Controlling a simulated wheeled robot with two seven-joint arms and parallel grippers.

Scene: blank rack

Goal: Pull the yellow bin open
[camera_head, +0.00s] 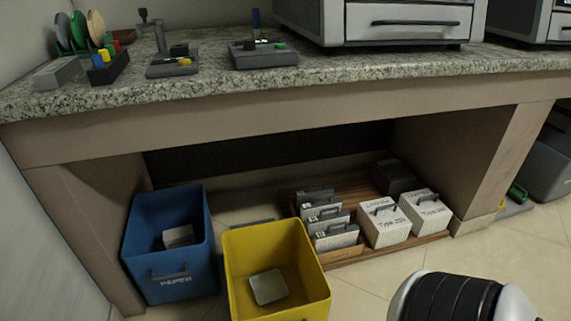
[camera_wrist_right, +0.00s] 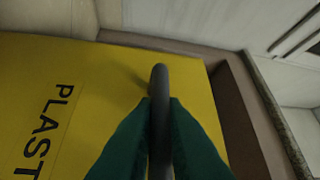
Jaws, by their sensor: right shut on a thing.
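The yellow bin (camera_head: 264,244) is open-topped and stands on the floor at the bottom middle of the head view, in front of the space under the counter. A pale square piece lies inside it. In the right wrist view the bin's yellow front (camera_wrist_right: 60,62) carries dark lettering that starts "PLAST". A dark handle (camera_wrist_right: 159,80) sticks out from this front. My right gripper (camera_wrist_right: 160,108) has its green fingers shut on the handle, one on each side. The head view does not show this grip. My left gripper is in neither view.
A blue bin (camera_head: 166,272) stands close to the left of the yellow bin. White labelled boxes (camera_head: 384,228) and file holders stand on a wooden board to the right. The granite counter (camera_head: 330,78) runs above. Clear tiled floor (camera_head: 362,283) lies right of the bin.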

